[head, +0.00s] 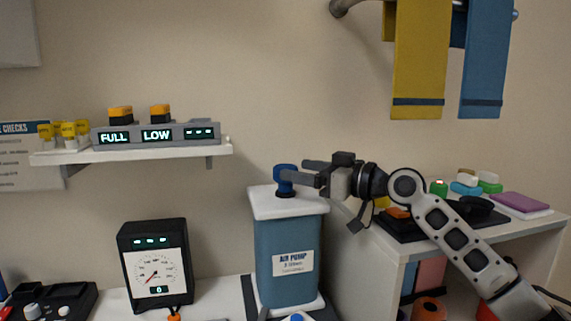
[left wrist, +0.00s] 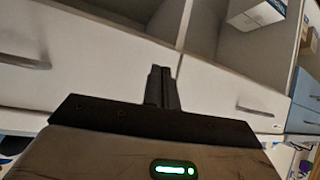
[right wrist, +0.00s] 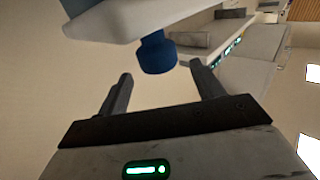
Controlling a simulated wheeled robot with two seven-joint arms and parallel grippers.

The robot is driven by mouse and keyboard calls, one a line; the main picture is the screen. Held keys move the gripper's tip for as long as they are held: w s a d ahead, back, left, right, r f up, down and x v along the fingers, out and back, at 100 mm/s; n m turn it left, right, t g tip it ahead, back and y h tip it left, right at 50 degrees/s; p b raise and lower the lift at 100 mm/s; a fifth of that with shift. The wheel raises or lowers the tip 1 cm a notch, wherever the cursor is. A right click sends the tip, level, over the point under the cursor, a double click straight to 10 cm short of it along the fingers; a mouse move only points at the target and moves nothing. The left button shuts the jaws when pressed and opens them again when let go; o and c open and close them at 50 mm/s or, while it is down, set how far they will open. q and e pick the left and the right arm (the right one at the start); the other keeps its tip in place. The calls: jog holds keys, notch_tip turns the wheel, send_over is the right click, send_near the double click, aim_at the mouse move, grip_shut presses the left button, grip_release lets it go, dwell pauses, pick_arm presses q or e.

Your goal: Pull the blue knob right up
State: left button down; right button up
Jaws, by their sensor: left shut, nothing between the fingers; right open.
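The blue knob (head: 285,178) stands upright on the white lid of the blue air pump (head: 276,258). In the right wrist view the knob (right wrist: 156,55) appears upside down, just past the tips and across the gap between them. My right gripper (head: 309,172) is open and level with the knob, coming from the right; its fingertips (right wrist: 160,72) look close to the knob, and I cannot tell if they touch it. My left gripper (left wrist: 163,72) is shut and empty, in front of drawers, and is out of the head view.
A dial gauge (head: 155,265) stands left of the pump. A shelf (head: 140,151) with a FULL/LOW indicator box (head: 158,135) is on the wall. A cabinet (head: 470,235) bearing several small items stands right, under my right arm. Yellow and blue cloths (head: 419,60) hang above.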

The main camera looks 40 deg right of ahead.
aim_at(285, 166)
jog(key=p+x, duration=0.1)
jog(key=x, duration=0.3)
jog(key=shift+w+r, duration=0.1)
jog(key=shift+w, duration=0.25)
jog(key=shift+c, duration=0.4)
